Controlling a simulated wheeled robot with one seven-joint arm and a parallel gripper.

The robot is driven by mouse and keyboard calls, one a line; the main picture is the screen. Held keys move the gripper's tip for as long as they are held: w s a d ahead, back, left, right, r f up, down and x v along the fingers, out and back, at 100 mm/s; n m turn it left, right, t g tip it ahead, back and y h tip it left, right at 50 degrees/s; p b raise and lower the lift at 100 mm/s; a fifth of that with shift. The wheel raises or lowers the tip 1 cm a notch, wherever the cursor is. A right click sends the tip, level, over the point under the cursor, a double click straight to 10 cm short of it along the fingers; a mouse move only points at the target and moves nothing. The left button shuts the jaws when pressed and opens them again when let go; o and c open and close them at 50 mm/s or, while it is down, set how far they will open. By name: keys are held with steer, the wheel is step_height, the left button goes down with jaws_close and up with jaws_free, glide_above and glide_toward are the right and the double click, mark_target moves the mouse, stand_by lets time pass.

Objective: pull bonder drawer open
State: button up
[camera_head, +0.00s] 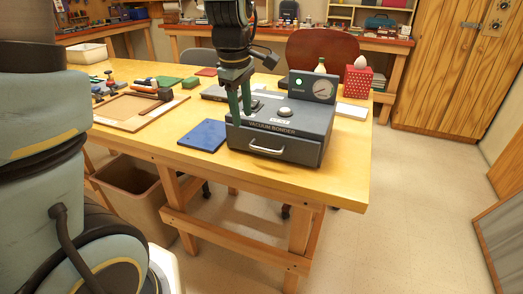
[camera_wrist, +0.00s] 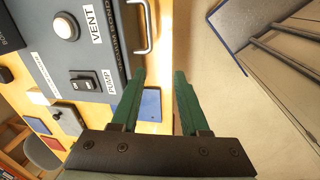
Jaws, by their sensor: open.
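The vacuum bonder (camera_head: 310,118) is a dark grey box on the wooden table, with a gauge panel and a green light at its back. Its drawer (camera_head: 290,156) is in the front face, appears shut, and has a pale metal bar handle (camera_head: 267,150). In the wrist view the handle (camera_wrist: 150,30) shows at the top, ahead of the fingertips and slightly left of the middle of the gap. My gripper (camera_head: 240,114) has green fingers, open and empty, by the bonder's front left. In the wrist view my gripper (camera_wrist: 160,74) is apart from the handle.
A blue mat (camera_head: 203,135) lies left of the bonder. A wooden tray (camera_head: 125,110) and tools are further left. A red dotted box (camera_head: 357,82) and a brown chair (camera_head: 322,52) are behind. A bin (camera_head: 130,187) stands below. The floor (camera_head: 420,210) to the right is clear.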

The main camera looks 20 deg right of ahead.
steer(key=n, duration=0.2)
glide_toward(265, 150)
steer(key=f, duration=0.2)
steer(key=w+f, duration=0.1)
steer(key=f, duration=0.2)
steer(key=d+f, duration=0.1)
steer(key=f, duration=0.1)
steer(key=shift+w+f+p, duration=0.15)
steer(key=shift+w+p, duration=0.1)
steer(key=shift+p, duration=0.15)
jaws_close()
stand_by(1.0)
